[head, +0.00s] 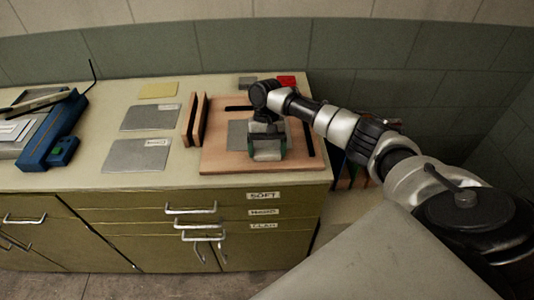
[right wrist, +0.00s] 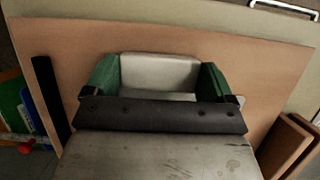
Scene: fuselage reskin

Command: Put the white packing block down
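The white packing block (right wrist: 160,70) sits between the two green fingers of my right gripper (right wrist: 157,78) in the right wrist view, with a finger against each end. In the head view the right gripper (head: 267,148) is low over the front part of the brown board (head: 222,163), and the pale block (head: 267,155) shows between its fingers. I cannot tell whether the block touches the surface below it. A grey metal sheet (head: 237,134) lies on the board, partly hidden by the gripper. My left gripper is not in view.
Dark strips edge the board, and two upright brown slats (head: 194,119) stand at its left. Grey sheets (head: 137,155) and a yellow pad (head: 158,90) lie on the counter further left. A blue machine (head: 50,140) stands at the far left. A red block (head: 286,80) is behind the board.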

